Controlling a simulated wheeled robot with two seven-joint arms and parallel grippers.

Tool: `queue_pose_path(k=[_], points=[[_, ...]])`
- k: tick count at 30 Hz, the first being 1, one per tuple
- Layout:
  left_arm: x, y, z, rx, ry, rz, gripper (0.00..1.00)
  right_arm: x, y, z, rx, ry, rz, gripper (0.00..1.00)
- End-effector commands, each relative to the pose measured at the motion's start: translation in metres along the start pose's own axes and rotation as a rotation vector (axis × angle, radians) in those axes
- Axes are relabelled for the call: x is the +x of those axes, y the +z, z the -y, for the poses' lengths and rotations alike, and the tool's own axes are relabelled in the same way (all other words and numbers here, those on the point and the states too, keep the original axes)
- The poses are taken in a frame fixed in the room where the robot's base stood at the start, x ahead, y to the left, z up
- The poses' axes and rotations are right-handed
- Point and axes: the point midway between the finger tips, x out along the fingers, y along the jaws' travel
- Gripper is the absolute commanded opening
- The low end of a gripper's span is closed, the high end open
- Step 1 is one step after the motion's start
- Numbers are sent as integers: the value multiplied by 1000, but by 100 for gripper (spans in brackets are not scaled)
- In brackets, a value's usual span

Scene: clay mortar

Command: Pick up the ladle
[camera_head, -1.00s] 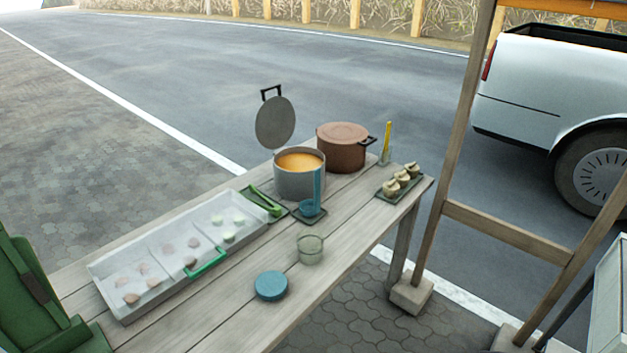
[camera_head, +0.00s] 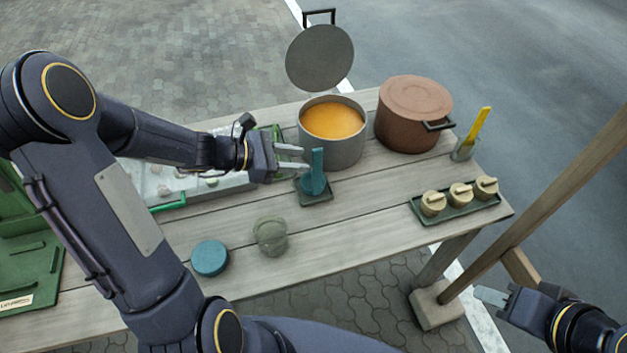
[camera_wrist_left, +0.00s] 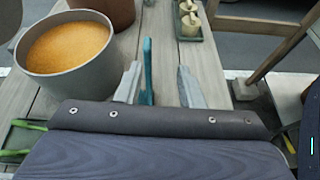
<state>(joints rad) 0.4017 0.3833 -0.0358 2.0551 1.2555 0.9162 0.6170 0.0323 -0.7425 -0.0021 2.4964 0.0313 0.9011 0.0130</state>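The blue ladle (camera_head: 318,172) stands on a small dark tray (camera_head: 316,192) in front of the grey pot, its handle pointing up. My left gripper (camera_head: 306,161) is open beside the ladle's handle. In the left wrist view the ladle handle (camera_wrist_left: 147,72) stands between the two spread fingers of my left gripper (camera_wrist_left: 160,82), nearer the left finger. I cannot tell whether it touches that finger. My right gripper (camera_head: 490,298) is at the lower right, away from the table; its fingers are too small to read.
The grey pot (camera_head: 345,150) of orange soup with its raised lid (camera_head: 320,57) stands just behind. A brown pot (camera_head: 410,115), a yellow-handled tool in a cup (camera_head: 465,148) and a tray of small pots (camera_head: 455,212) are to the right. A glass jar (camera_head: 271,237) and blue disc (camera_head: 210,258) are in front.

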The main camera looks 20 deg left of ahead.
Motion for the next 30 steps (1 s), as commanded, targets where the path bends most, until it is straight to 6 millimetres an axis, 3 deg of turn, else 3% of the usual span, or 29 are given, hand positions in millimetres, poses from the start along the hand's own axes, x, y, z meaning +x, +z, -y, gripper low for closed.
queue_pose_path(k=[11,19,29,30], points=[[36,-4,-10,-59,15,12,35,-4,-2,2,0,0,0,36],[74,-2,-16,-57,14,11,35,-10,-5,5,0,0,0,36],[81,-2,-17,-55,17,11,35,-10,-5,5,0,0,0,36],[81,-2,-17,-55,17,11,29,-10,-5,5,0,0,0,36]])
